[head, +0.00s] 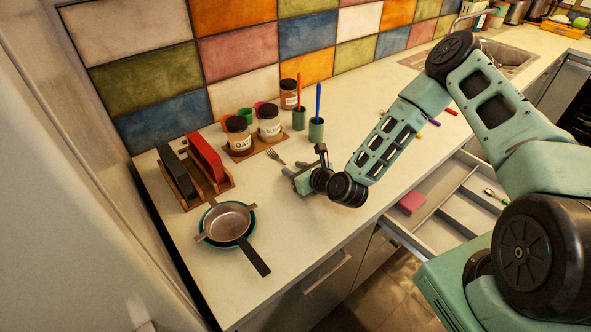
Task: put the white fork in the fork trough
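A pale grey-looking fork (275,157) lies on the white counter, just left of my gripper, in the head view. Its tines point to the upper left and its handle end runs towards my gripper. I cannot tell whether this is the white fork. My gripper (296,172) is low over the counter, close to that handle. Its fingers are small and partly hidden, so I cannot tell whether they touch the fork. The open drawer (430,240) at the right has several long compartments. I cannot tell which is the fork trough; my arm hides part of the drawer.
A wooden tray (253,147) with labelled jars and two green cups (316,130) stand behind the gripper. A rack (216,185) and stacked pans (228,222) are at left. A pink block (412,201) lies in the drawer. The front counter between pans and arm is clear.

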